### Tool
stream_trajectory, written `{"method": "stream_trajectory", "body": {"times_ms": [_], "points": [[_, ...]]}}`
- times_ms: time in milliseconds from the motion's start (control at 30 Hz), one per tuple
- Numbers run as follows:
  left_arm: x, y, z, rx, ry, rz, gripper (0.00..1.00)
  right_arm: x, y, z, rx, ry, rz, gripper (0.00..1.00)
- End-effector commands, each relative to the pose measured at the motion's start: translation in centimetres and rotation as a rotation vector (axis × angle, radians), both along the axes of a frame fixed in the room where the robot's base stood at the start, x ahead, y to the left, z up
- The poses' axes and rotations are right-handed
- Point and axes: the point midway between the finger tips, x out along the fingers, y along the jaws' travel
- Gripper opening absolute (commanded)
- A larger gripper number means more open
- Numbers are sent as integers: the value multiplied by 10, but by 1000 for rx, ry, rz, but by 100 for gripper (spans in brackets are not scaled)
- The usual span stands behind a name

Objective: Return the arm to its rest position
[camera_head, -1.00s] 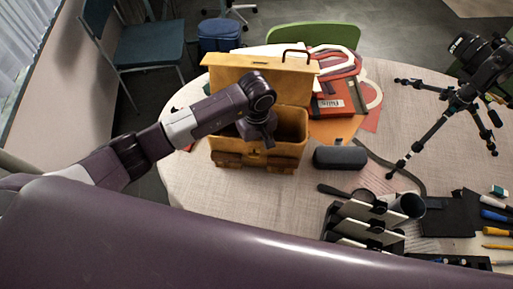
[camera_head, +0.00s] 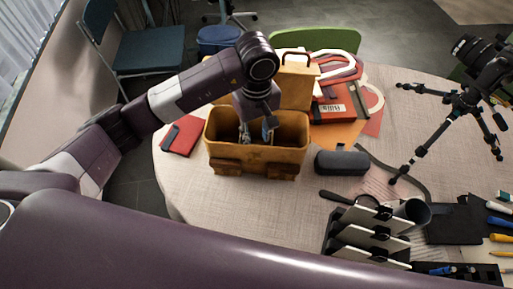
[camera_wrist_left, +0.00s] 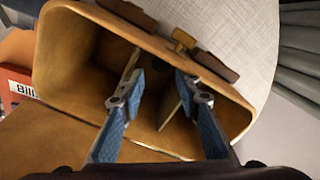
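My left gripper (camera_head: 256,132) is over the open mouth of a tan leather bag (camera_head: 257,158) on the round table. In the left wrist view the gripper (camera_wrist_left: 160,80) has its two blue-padded fingers apart with nothing held between them. The fingertips are at or just inside the opening of the bag (camera_wrist_left: 225,95); the exact depth is hard to tell. The bag's raised lid (camera_head: 297,82) stands behind and is partly hidden by my left arm. My right gripper is not in view.
A red notebook (camera_head: 182,136) lies left of the bag, a dark case (camera_head: 341,161) right of it. A tripod with a camera (camera_head: 462,100) stands at the right. A rack (camera_head: 365,240) is in front. A blue chair (camera_head: 150,48) stands behind left.

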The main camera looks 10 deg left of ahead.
Motion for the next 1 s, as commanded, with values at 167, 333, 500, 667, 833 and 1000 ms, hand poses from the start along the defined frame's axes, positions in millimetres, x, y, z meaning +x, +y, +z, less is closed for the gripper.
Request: {"method": "stream_trajectory", "body": {"times_ms": [167,333,500,667,833,1000], "points": [[1,0,19,1,-2,0,31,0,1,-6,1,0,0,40],[0,0,23,0,1,1,31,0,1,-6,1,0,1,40],[0,0,23,0,1,1,31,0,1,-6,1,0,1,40],[0,0,23,1,1,1,31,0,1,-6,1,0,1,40],[0,0,26,0,0,1,31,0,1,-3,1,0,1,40],[0,0,50,0,0,1,31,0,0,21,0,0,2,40]]}}
